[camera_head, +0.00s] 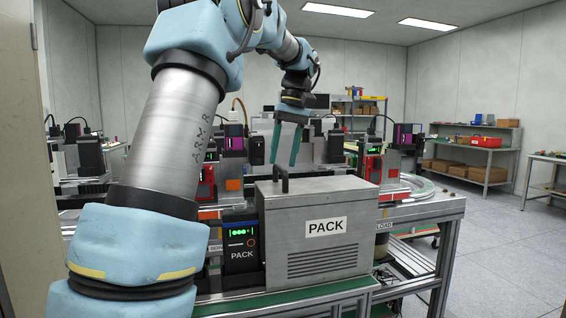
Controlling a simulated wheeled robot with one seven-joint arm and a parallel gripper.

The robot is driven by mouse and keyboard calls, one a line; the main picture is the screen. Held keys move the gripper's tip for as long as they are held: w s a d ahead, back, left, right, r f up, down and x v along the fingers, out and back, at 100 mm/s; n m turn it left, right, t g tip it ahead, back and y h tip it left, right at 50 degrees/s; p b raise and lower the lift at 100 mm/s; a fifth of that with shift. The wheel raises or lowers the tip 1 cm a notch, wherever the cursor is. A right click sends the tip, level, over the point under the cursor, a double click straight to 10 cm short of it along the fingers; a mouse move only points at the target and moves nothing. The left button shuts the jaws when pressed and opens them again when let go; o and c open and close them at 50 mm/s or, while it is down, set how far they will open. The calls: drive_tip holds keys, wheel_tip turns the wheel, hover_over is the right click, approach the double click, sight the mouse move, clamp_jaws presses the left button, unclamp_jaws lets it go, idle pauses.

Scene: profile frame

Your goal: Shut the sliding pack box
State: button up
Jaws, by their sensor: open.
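The pack box (340,258) is a grey metal box with a "PACK" label and vent slots. It sits on the profile frame in the middle of the view. A dark upright handle (280,180) stands at the left of its top. A black module (241,250) marked "PACK" with green lights shows just left of the box. My gripper (284,163) hangs above and behind the handle, with its two teal fingers pointing down. The fingers are apart and hold nothing. From this view I cannot tell how far the box's sliding part is open.
My arm covers much of the left side. Machines with red and purple parts (205,185) stand behind the box. Shelves with cartons (470,171) stand at the right, and the floor (500,245) there is clear. The frame's rail (300,298) runs in front of the box.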

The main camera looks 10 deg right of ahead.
drive_tip(key=shift+a+f, duration=0.2)
drive_tip(key=shift+f, duration=0.65)
drive_tip(key=shift+c, duration=0.3)
clamp_jaws()
idle(0.5)
